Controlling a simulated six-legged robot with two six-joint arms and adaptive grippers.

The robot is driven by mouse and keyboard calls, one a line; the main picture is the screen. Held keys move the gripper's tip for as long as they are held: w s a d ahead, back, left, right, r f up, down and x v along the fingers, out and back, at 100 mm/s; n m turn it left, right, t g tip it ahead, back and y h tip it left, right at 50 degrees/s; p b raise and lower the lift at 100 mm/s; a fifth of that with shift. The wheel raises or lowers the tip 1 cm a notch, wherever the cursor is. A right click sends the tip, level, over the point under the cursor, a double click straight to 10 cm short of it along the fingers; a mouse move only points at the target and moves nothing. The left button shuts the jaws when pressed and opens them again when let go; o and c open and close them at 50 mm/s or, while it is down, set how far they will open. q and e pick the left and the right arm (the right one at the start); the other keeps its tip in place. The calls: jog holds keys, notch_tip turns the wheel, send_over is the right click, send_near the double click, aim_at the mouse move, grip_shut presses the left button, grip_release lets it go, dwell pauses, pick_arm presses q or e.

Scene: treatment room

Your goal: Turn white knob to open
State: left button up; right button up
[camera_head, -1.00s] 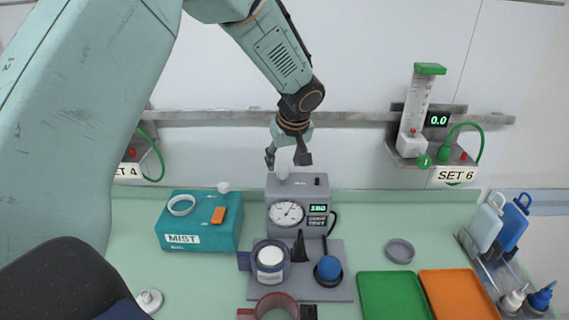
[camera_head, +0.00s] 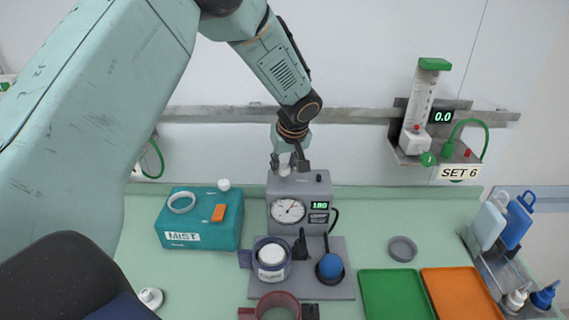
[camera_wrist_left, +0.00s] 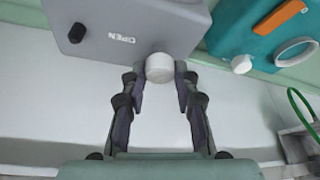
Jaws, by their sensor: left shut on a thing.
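The white knob (camera_wrist_left: 160,67) sits on top of the grey gauge box (camera_head: 290,188), at the edge nearest the wall. My left gripper (camera_head: 289,166) reaches down from above onto the knob. In the left wrist view, the fingers of my left gripper (camera_wrist_left: 161,78) are on both sides of the knob, shut on it. The word OPEN is printed on the box top beside the knob, and a black knob (camera_wrist_left: 77,33) stands beyond it. The box front shows a round dial (camera_head: 287,210) and a green display reading about 180. My right gripper is not in view.
A teal MIST box (camera_head: 200,222) with its own white knob (camera_head: 224,184) stands left of the gauge box. A wall rail (camera_head: 350,115) runs behind, with a flow meter (camera_head: 420,110) at right. Green tray (camera_head: 395,295) and orange tray (camera_head: 460,294) lie front right.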

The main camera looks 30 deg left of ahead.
pick_arm(q)
jog(key=shift+r, duration=0.15)
jog(key=shift+c, duration=0.8)
jog(key=shift+d, duration=0.1)
grip_shut()
